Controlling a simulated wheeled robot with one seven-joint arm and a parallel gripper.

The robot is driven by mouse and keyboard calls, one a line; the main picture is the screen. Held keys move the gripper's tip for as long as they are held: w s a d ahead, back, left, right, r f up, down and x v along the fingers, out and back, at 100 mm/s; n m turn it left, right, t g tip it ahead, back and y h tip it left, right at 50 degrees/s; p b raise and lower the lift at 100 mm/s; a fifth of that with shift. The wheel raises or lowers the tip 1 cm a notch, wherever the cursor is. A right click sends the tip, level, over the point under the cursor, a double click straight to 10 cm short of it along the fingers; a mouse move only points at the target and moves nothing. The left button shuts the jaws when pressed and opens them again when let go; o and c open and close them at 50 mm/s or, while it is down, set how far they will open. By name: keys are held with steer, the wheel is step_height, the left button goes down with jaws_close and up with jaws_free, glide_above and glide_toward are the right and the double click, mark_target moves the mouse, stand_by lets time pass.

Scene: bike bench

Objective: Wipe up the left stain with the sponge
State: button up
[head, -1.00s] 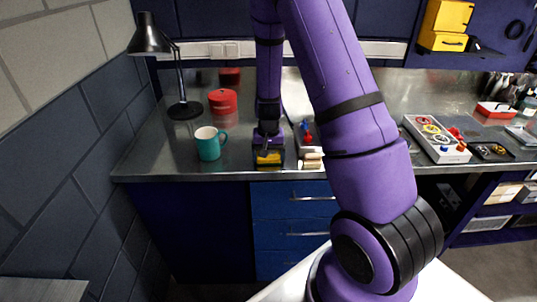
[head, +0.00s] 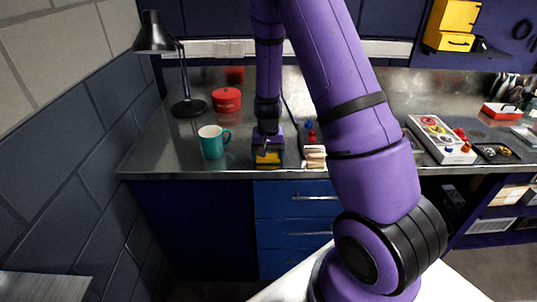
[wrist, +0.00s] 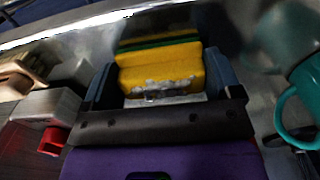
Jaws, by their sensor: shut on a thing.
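My gripper (head: 268,150) points down at the front part of the metal bench top, to the right of the teal mug. In the wrist view its two fingers (wrist: 160,82) are shut on the sponge (wrist: 160,68), one on each side. The sponge is yellow with a green layer, and pale whitish patches show along its near side. In the head view the yellow sponge (head: 267,158) shows low between the fingers, at or just above the bench surface; I cannot tell if it touches. I cannot make out either stain; the gripper and sponge may cover the left one.
The teal mug (head: 211,142) stands close at the left, with its handle towards my gripper; it also shows in the wrist view (wrist: 298,95). A red tin (head: 227,99) and a black lamp (head: 187,107) stand behind. Pale blocks (head: 314,156) lie close at the right. The bench's front edge is near.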

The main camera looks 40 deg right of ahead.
steer(key=shift+d, duration=0.1)
steer(key=shift+s+d, duration=0.8)
steer(key=shift+d, duration=0.3)
steer(key=shift+w+a, duration=0.4)
steer(key=shift+a, duration=0.2)
steer(key=shift+w+a, duration=0.4)
steer(key=shift+a, duration=0.2)
steer(key=shift+s+d, duration=0.8)
steer(key=shift+d, duration=0.35)
steer(key=shift+w+a, duration=0.1)
steer(key=shift+w+a, duration=0.7)
steer(key=shift+a, duration=0.35)
